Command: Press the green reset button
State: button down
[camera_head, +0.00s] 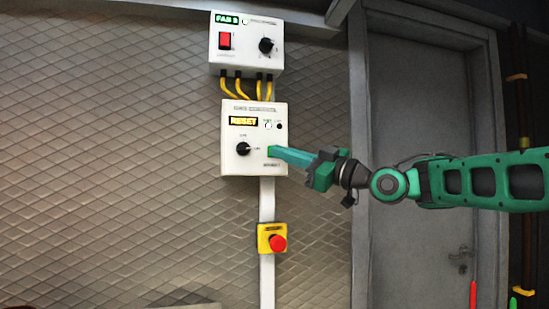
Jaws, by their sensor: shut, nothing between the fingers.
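The lower white control box (240,170) is on the quilted wall and carries a yellow RESET label (243,121). A small green patch (271,151) shows at the right part of its face, right at the tip of my gripper; I cannot tell how much of it is the green button and how much is fingertip. My gripper (276,153) is shut and empty, its green fingers reaching in from the right to the box face. I cannot tell whether the tip touches the box.
A black knob (243,149) is left of the fingertips. Above is another white box (246,60) with a red switch (224,41), joined by yellow cables (246,88). A red emergency button (278,243) on a yellow base is below. A grey door (420,100) is behind my arm.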

jog(key=shift+w, duration=0.15)
jog(key=shift+w+a, duration=0.1)
jog(key=shift+w, duration=0.1)
jog(key=shift+w+a, duration=0.1)
jog(key=shift+w, duration=0.3)
dwell(0.9)
jog(key=shift+s, duration=0.15)
jog(key=shift+s+d, duration=0.25)
jog(key=shift+s, duration=0.45)
jog(key=shift+s, duration=0.1)
jog(key=s, duration=0.2)
jog(key=s+d, duration=0.1)
jog(key=s, duration=0.1)
jog(key=shift+s+d, duration=0.15)
jog(key=shift+s, duration=0.15)
dwell(0.9)
